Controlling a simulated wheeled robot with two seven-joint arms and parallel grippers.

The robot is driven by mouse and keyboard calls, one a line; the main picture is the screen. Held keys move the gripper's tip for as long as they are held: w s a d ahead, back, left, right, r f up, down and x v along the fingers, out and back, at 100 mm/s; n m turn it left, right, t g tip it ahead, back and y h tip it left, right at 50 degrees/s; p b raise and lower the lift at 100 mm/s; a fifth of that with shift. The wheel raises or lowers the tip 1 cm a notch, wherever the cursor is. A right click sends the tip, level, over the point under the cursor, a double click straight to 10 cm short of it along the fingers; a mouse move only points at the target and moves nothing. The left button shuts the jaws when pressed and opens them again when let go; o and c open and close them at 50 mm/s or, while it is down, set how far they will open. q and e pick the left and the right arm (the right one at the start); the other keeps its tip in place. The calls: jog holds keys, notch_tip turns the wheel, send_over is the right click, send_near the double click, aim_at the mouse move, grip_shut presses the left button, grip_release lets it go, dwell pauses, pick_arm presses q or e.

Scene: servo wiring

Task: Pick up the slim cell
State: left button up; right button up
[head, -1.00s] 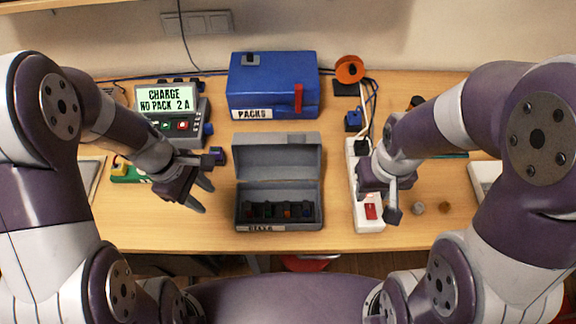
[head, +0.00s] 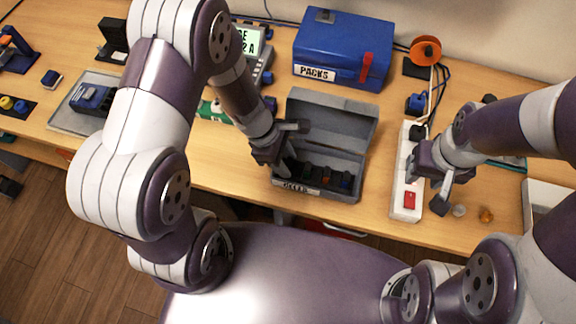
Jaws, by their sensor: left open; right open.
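The open grey case (head: 365,140) with a front label that seems to read CELLS stands mid-table. Several small dark cells (head: 328,174) sit in a row in it, some with coloured parts. I cannot tell which of them is the slim cell. My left gripper (head: 297,150) is open at the left end of the case, over its interior, and hides part of that end. I see nothing between its fingers. My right gripper (head: 425,190) is open, over the white power strip to the right of the case, and looks empty.
A blue box (head: 345,50) labelled PACKS stands behind the case. The charger (head: 250,40) is partly hidden by my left arm. The white power strip (head: 401,205) has a red switch. An orange spool (head: 425,50) stands at the back. A grey tray (head: 66,122) lies at left.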

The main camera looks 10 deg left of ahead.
aim_at(288, 163)
pick_arm(q)
jog(key=shift+w+d+f, duration=0.2)
jog(key=shift+c, duration=0.6)
grip_shut()
jog(key=shift+r, duration=0.1)
jog(key=shift+r, duration=0.3)
jog(key=r, duration=0.4)
jog(key=shift+s+d+p, duration=0.25)
jog(key=shift+s+p, duration=0.05)
jog(key=s+d+r, duration=0.6)
jog(key=s+d, duration=0.1)
jog(key=s, duration=0.1)
jog(key=shift+s+r+p, duration=0.15)
jog(key=shift+p, duration=0.2)
